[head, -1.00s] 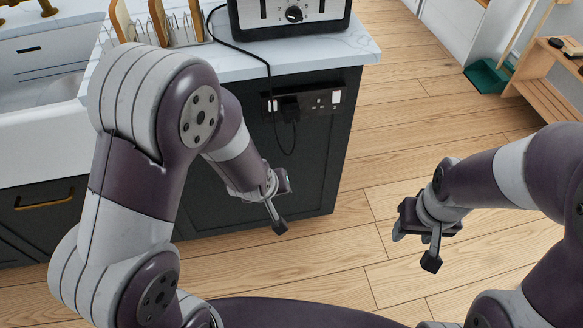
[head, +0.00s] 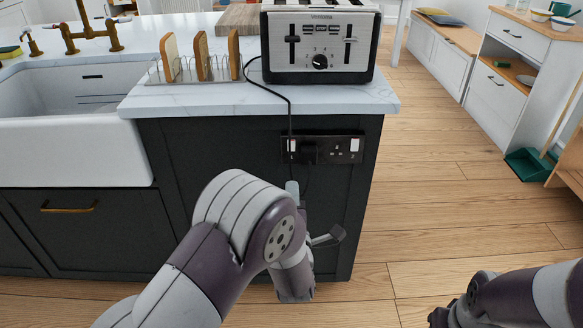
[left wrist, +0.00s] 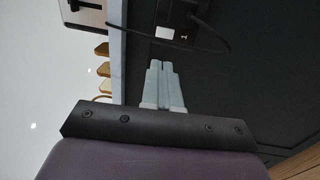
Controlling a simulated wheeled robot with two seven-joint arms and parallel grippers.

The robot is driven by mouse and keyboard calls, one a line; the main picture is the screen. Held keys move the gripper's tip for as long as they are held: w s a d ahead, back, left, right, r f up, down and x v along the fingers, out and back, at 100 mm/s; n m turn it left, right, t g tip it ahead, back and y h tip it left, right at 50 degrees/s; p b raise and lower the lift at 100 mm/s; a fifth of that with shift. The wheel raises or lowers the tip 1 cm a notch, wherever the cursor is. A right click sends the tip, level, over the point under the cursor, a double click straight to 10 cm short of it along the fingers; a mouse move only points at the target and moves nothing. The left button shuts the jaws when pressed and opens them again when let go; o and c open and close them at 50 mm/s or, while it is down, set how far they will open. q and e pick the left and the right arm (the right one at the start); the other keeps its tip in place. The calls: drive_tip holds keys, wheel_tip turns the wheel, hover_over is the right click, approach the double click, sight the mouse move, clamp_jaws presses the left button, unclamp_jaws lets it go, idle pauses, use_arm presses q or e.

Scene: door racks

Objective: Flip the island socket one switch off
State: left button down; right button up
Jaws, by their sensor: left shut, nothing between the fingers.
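The island socket (head: 322,149) is a black double outlet on the dark island side. It has a white switch (head: 292,146) at its left end and another (head: 355,145) at its right end. A black plug (head: 308,153) sits in the left outlet. In the left wrist view a white switch (left wrist: 165,32) shows beside the black plug (left wrist: 178,12). My left gripper (head: 292,187) is shut and empty, just below the socket's left end, apparently not touching it. Its pale fingers (left wrist: 161,68) point toward that switch. My right gripper (head: 440,317) is mostly cut off at the bottom edge.
A toaster (head: 320,45) stands on the white worktop (head: 350,98), its black cord (head: 283,92) hanging to the plug. A toast rack (head: 200,70) and a sink (head: 70,150) are left. Open wooden floor (head: 440,220) lies right of the island.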

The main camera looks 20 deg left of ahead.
sight(290, 144)
use_arm(q)
drive_tip(key=b+x, duration=0.1)
drive_tip(key=x, duration=1.2)
drive_tip(key=shift+w, duration=0.15)
drive_tip(key=shift+w+b, duration=0.1)
drive_tip(key=shift+b, duration=0.45)
drive_tip(key=shift+w+a+r+p, duration=0.15)
drive_tip(key=shift+r+p, duration=0.3)
drive_tip(key=shift+r, duration=0.5)
drive_tip(key=shift+f+g, duration=0.25)
drive_tip(key=shift+g, duration=0.05)
drive_tip(key=shift+r, duration=0.1)
drive_tip(key=shift+s+f, duration=0.3)
drive_tip(key=shift+s, duration=0.15)
drive_tip(key=p+v, duration=0.1)
drive_tip(key=v, duration=1.1)
drive_tip(key=shift+f, duration=0.15)
